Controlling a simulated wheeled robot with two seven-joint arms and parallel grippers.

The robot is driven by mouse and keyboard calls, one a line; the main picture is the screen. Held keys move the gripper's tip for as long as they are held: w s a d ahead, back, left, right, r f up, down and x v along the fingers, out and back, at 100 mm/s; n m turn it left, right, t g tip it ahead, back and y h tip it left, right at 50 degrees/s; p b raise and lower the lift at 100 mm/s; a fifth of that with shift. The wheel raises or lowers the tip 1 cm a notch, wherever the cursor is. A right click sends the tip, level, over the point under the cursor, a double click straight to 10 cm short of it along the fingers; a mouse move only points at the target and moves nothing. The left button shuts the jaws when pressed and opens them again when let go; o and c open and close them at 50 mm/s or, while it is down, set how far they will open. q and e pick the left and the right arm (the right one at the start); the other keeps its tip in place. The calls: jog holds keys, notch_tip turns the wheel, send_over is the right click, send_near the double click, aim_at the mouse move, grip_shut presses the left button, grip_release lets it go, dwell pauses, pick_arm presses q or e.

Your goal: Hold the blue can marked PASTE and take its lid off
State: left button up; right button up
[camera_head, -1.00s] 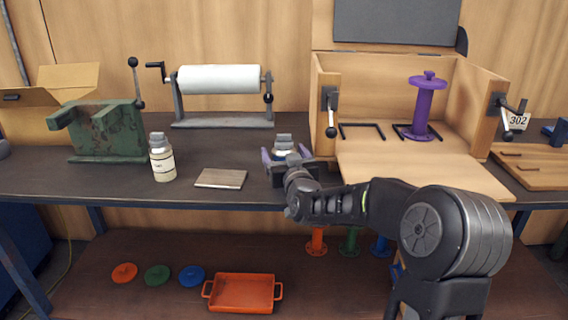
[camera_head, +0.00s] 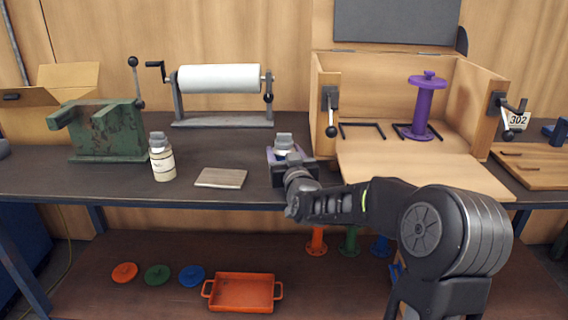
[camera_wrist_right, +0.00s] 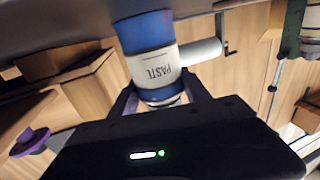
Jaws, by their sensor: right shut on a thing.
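The can marked PASTE (camera_wrist_right: 152,65) shows upside down in the wrist view, with a blue band and a white label. In the head view its grey lid (camera_head: 284,140) is on top, and the can stands upright near the table's front edge. My right gripper (camera_head: 290,157) is shut on the can, with its fingers on either side; its body hides the lower part in the head view. My left gripper is not in view.
A green vise (camera_head: 105,130) and a paper roll (camera_head: 219,79) stand behind. An open wooden box with a purple flanged spool (camera_head: 424,105) is at right.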

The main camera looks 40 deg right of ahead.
aim_at(284, 134)
grip_shut()
jog(key=shift+r, duration=0.1)
notch_tip(284, 134, up, 10)
jog(key=shift+r+p, duration=0.1)
jog(key=shift+p, duration=0.7)
jog(key=shift+o, duration=1.9)
grip_release()
grip_shut()
